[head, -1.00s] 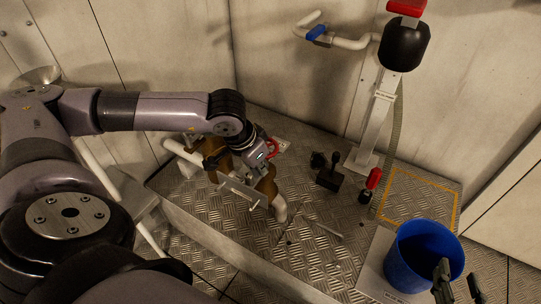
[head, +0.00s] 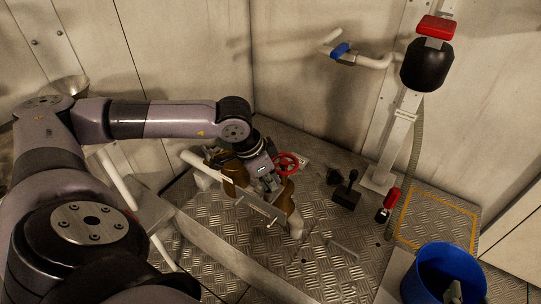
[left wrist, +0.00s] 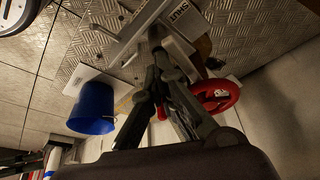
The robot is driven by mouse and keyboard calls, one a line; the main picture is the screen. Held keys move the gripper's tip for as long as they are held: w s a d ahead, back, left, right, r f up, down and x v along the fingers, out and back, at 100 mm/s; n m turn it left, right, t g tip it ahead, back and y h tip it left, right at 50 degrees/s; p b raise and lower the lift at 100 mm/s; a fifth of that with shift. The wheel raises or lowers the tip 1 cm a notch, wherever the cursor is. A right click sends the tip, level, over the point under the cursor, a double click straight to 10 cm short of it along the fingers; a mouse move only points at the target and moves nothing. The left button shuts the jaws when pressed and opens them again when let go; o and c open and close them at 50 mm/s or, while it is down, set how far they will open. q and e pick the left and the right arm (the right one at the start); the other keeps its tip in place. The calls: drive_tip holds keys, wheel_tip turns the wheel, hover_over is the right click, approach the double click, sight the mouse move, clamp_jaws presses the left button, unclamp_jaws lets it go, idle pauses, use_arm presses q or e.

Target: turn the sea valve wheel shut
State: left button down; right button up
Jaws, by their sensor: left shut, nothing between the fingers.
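The red sea valve wheel (head: 287,163) sits on the brown valve body (head: 238,172) above the metal floor plate. In the left wrist view the red wheel (left wrist: 215,95) is just right of the fingers. My left gripper (head: 272,186) is shut and empty, beside the wheel on its lower left side in the head view. In the left wrist view its fingers (left wrist: 160,58) meet near a plate marked SHUT (left wrist: 180,14). I cannot tell whether they touch anything. Only a dark tip of my right gripper (head: 454,292) shows at the blue bucket.
A blue bucket (head: 447,258) stands at the lower right. A black lever block (head: 346,190) and a red-handled part (head: 388,206) stand right of the valve. White pipes and a wall-mounted black unit (head: 428,66) are behind. The yellow-outlined floor area is clear.

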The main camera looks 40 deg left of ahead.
use_arm(q)
drive_tip(key=shift+r, duration=0.15)
drive_tip(key=v, duration=1.1)
drive_tip(key=shift+r, duration=0.35)
drive_tip(key=shift+s+a, duration=0.1)
drive_tip(key=shift+s, duration=0.05)
